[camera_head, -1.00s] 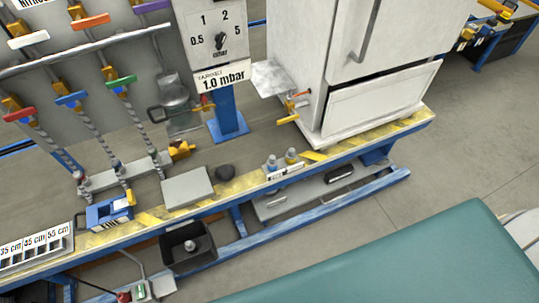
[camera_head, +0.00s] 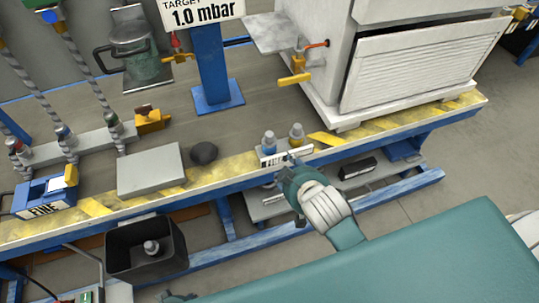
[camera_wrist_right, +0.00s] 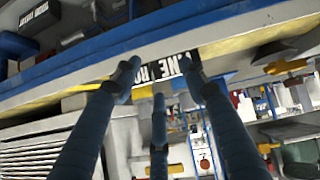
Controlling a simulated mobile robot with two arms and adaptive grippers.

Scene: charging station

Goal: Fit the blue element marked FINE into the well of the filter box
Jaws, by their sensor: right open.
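The blue element marked FINE (camera_head: 42,197) sits at the left of the bench in the head view, with a yellow part at its right end. A closed grey flat box (camera_head: 151,170) lies to its right; I cannot tell whether it is the filter box, and no open well shows. My right gripper (camera_head: 289,163) is open and empty at the bench's front edge, by a labelled stand (camera_head: 286,156), far right of the element. Its spread fingers (camera_wrist_right: 158,84) show in the wrist view. A small teal piece (camera_head: 177,297) at the bottom edge may be my left gripper.
Two small bottles stand in the labelled stand. A dark lump (camera_head: 204,153) lies beside the grey box. A black bin (camera_head: 147,250) hangs at the front edge. A blue post (camera_head: 216,75) and a white cabinet (camera_head: 410,70) stand behind.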

